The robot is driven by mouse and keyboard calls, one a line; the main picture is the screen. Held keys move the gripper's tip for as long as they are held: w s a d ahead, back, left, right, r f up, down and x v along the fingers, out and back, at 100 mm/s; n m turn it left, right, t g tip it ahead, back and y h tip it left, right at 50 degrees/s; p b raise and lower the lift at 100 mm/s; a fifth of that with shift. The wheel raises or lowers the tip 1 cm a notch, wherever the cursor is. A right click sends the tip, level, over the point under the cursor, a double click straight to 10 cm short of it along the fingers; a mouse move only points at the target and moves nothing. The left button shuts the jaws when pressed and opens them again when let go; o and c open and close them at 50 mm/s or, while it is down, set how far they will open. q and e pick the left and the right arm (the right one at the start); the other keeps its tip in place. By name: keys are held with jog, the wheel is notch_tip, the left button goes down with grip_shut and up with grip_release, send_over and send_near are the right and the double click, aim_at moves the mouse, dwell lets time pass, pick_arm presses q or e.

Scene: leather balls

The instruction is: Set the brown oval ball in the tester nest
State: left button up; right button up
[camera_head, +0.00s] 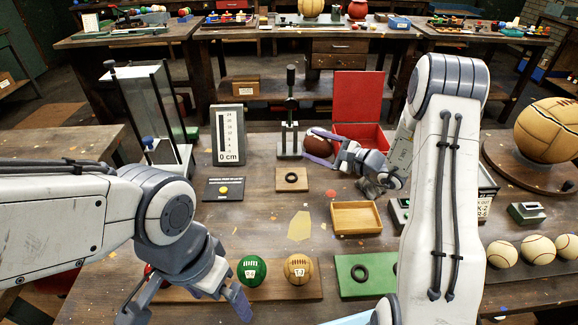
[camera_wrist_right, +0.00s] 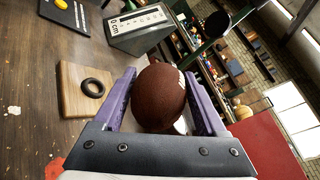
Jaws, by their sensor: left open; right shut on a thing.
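My right gripper (camera_head: 325,150) is shut on the brown oval ball (camera_head: 318,143), held above the table in front of the open red box. In the right wrist view the ball (camera_wrist_right: 158,97) sits between the two purple fingers. The wooden block with a black ring (camera_head: 292,179), which looks like the tester nest, lies just left of and nearer than the ball. The block also shows in the right wrist view (camera_wrist_right: 72,98), left of the gripper, with its ring empty. My left gripper (camera_head: 188,306) is open and empty at the front left.
A dark post stand (camera_head: 290,125) rises behind the block, beside a 0 cm gauge (camera_head: 229,137). The red box (camera_head: 358,100) stands open at the right. A wooden tray (camera_head: 355,219) is empty. Green and tan balls (camera_head: 298,269) sit on a front board. A green pad (camera_head: 358,290) holds another ring.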

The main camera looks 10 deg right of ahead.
jog(key=a+f, duration=0.1)
jog(key=a, duration=0.1)
jog(key=w+a+f, duration=0.1)
jog(key=a+f, duration=0.1)
jog(key=w+a+f, duration=0.1)
jog(key=a, duration=0.2)
jog(key=shift+w+f+p, duration=0.15)
jog(key=shift+p, duration=0.25)
notch_tip(320, 180, down, 4)
jog(key=shift+f, duration=0.1)
jog(key=shift+f, duration=0.2)
jog(key=o, duration=1.3)
jog(key=shift+o, duration=0.2)
